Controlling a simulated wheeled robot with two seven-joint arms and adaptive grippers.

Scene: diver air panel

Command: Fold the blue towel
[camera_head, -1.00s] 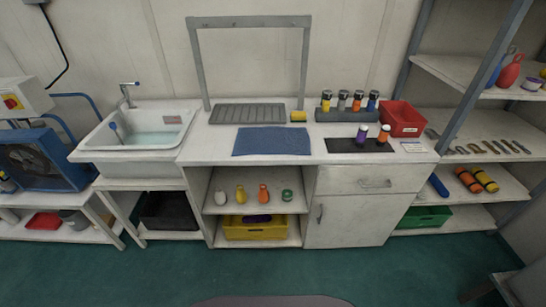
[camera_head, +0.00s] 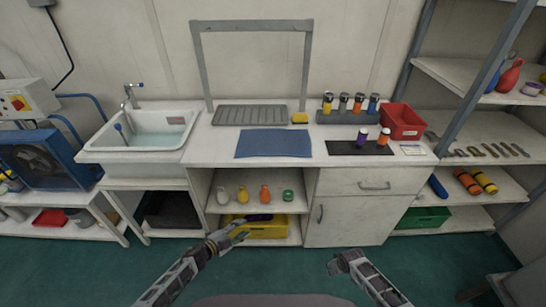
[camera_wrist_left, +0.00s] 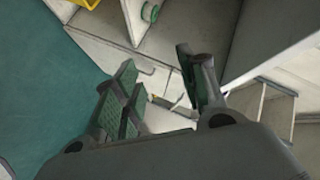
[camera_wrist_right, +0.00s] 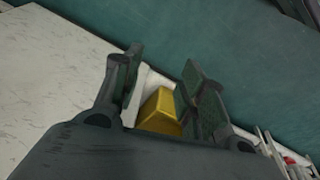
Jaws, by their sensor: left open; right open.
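The blue towel (camera_head: 273,143) lies flat and spread out on the white counter in the head view, near its front edge. My left gripper (camera_head: 236,228) is low in front of the cabinet, below the counter and apart from the towel. Its two fingers stand apart and empty in the left wrist view (camera_wrist_left: 158,98). My right gripper (camera_head: 338,262) is also low, in front of the cabinet door and over the floor. Its fingers are apart and empty in the right wrist view (camera_wrist_right: 160,85). Neither gripper touches the towel.
Behind the towel are a grey ribbed tray (camera_head: 249,115) and a yellow sponge (camera_head: 300,118). To its right are a black mat (camera_head: 345,148) with two small bottles, a bottle rack (camera_head: 347,117) and a red bin (camera_head: 402,121). A sink (camera_head: 140,137) stands left.

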